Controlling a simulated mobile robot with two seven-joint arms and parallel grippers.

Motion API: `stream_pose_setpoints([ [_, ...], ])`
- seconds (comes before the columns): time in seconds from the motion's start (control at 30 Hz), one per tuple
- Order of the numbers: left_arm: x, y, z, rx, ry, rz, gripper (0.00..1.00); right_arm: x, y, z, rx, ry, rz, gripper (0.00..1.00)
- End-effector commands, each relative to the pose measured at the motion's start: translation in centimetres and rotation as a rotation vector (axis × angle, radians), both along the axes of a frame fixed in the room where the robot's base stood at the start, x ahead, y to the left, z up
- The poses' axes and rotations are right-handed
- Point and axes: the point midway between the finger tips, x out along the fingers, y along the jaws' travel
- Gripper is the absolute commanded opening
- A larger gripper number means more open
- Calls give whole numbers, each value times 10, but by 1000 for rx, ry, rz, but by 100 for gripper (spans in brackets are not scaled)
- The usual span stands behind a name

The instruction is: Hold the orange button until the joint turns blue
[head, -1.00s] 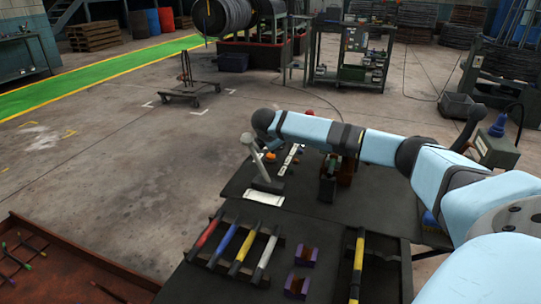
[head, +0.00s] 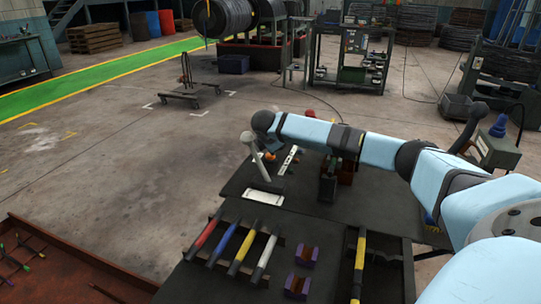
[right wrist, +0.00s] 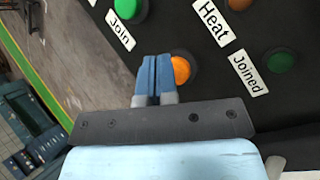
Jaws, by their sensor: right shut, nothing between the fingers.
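The orange button (right wrist: 181,70) is a round dome on a dark panel in the right wrist view. My right gripper (right wrist: 154,60) is shut and empty, its two blue fingers side by side. The fingertips are just left of the button in that view and hide part of its surround. I cannot tell if they touch it. In the head view my right arm reaches in from the right; I cannot make out its fingers. A small orange spot (head: 270,156) shows below the arm's end there. I cannot identify the joint. My left gripper is not in view.
Labels "Join" (right wrist: 120,30), "Heat" (right wrist: 212,22) and "Joined" (right wrist: 249,74) are on the panel, with a green button (right wrist: 281,62) at right. In the head view, coloured bars lie on a dark bench (head: 215,278). A pale upright lever-like part (head: 255,160) stands near my arm.

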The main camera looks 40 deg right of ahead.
Motion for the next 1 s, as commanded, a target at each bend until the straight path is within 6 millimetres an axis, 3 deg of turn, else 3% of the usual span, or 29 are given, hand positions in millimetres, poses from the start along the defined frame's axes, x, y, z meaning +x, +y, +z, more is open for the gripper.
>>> stream_pose_setpoints([
  [1.0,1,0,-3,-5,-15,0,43,0,0,-12,0,1,0,0],
])
